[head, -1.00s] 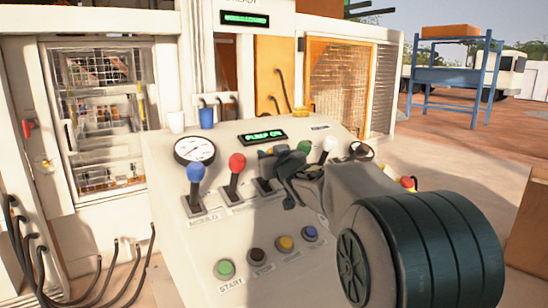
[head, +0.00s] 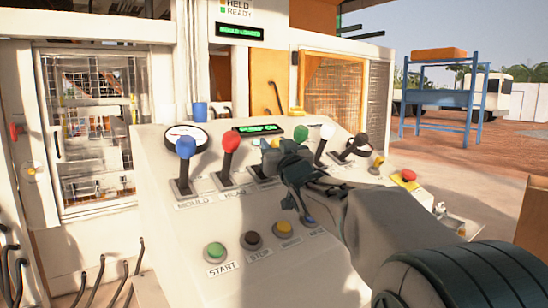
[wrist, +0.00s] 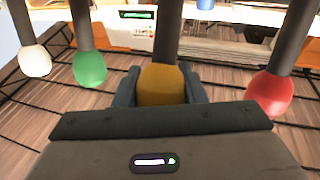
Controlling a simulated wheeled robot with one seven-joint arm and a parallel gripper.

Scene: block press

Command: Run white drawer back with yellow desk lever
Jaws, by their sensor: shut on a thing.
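The yellow desk lever's knob (wrist: 160,84) sits between my gripper's two fingers (wrist: 160,88) in the wrist view, and my gripper is shut on it. In the head view my gripper (head: 282,160) is at the third lever of the row on the sloped desk (head: 160,225), right of the red lever (head: 230,147). It covers most of the yellow lever. I cannot clearly pick out the white drawer in either view.
The blue lever (head: 185,148) is at left; the green (head: 299,132) and white (head: 325,135) levers are at right. Several push buttons, including green START (head: 214,250), lie below. A red button (head: 408,175) is at the right. A mesh-doored press (head: 90,120) stands behind.

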